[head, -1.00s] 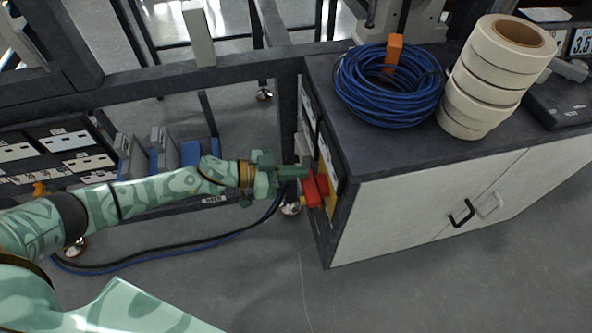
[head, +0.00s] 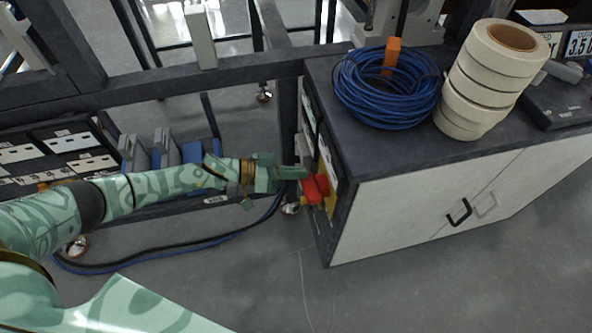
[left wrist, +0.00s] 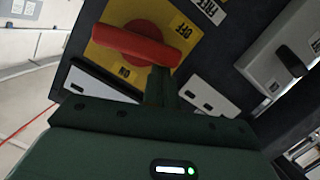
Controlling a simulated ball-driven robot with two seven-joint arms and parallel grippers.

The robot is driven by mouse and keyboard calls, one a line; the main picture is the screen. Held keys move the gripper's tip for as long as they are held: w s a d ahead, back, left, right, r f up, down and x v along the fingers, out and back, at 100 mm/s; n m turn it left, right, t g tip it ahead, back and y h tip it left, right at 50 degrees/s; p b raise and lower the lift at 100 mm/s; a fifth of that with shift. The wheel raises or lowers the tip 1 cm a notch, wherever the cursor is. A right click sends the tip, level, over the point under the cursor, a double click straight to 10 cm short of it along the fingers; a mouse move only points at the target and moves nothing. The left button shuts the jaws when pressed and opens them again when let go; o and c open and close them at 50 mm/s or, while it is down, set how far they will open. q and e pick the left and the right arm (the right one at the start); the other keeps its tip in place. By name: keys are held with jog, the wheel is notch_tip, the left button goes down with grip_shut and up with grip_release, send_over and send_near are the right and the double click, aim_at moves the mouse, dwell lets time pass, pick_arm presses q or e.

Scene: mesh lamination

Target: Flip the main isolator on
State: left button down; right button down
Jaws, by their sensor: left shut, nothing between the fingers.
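The main isolator is a red rotary handle (head: 316,188) on a yellow plate, on the left side of the dark-topped cabinet. In the left wrist view the red handle (left wrist: 137,46) lies slantwise across the yellow plate (left wrist: 104,62), between an OFF label (left wrist: 183,28) at upper right and an ON label (left wrist: 123,72) below. My left gripper (head: 303,173) is shut and empty, its fingertips at the handle. In the left wrist view its fingers (left wrist: 158,86) reach up close to the handle's right end; whether they touch it I cannot tell. My right gripper is out of view.
A blue cable coil (head: 388,88) and a stack of cream rolls (head: 493,78) stand on the cabinet top (head: 400,148). A grey switch box (left wrist: 285,58) is right of the isolator in the left wrist view. A frame beam (head: 150,83) runs behind my arm. Cables lie on the floor.

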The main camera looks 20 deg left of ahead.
pick_arm(q)
jog(key=shift+w+a+f, duration=0.1)
jog(key=shift+f, duration=0.25)
dwell(0.5)
